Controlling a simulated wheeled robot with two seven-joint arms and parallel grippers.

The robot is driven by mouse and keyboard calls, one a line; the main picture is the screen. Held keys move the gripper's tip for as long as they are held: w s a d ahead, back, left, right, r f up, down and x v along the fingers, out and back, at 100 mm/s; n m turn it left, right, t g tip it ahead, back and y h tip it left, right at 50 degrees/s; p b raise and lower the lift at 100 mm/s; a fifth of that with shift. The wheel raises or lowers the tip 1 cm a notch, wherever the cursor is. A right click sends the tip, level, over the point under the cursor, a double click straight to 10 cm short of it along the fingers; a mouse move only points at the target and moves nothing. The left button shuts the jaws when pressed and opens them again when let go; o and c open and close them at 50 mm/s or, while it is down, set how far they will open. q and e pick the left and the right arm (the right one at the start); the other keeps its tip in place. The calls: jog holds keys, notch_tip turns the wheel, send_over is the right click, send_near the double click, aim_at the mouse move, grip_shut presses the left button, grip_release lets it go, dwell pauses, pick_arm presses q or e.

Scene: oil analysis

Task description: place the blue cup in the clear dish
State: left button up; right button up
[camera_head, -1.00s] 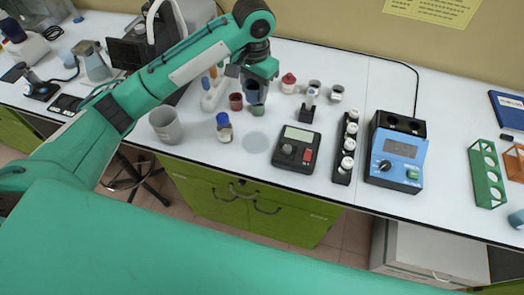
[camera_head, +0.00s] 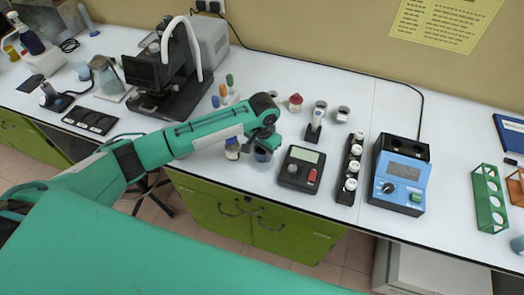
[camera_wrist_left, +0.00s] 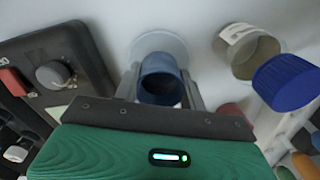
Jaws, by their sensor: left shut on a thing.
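The blue cup (camera_wrist_left: 160,82) is between the fingers of my left gripper (camera_wrist_left: 161,92), which is shut on it. Its open mouth faces the wrist camera. The clear dish (camera_wrist_left: 157,44) is a pale round disc on the table; its rim shows just beyond the cup's base. The cup overlaps the dish in the wrist view, and I cannot tell whether its base touches it. In the head view my left gripper (camera_head: 264,143) hides most of the cup (camera_head: 263,155) and the dish is mostly hidden. My right gripper is not in view.
A bottle with a blue cap (camera_wrist_left: 287,82) stands close beside the cup, partly behind my arm in the head view (camera_head: 232,149). A dark device with a knob (camera_head: 301,168) is on the other side. A vial rack (camera_head: 349,170) and blue instrument (camera_head: 400,175) stand further right.

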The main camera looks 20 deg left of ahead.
pick_arm(q)
jog(key=shift+f, duration=0.6)
jog(key=o, duration=1)
jog(key=shift+f, duration=0.1)
jog(key=shift+c, duration=0.2)
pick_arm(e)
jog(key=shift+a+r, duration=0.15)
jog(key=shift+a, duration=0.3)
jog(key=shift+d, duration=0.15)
pick_arm(q)
jog(key=shift+r, duration=0.3)
notch_tip(320, 180, up, 12)
jog(key=b, duration=0.3)
jog(key=shift+d+f, duration=0.15)
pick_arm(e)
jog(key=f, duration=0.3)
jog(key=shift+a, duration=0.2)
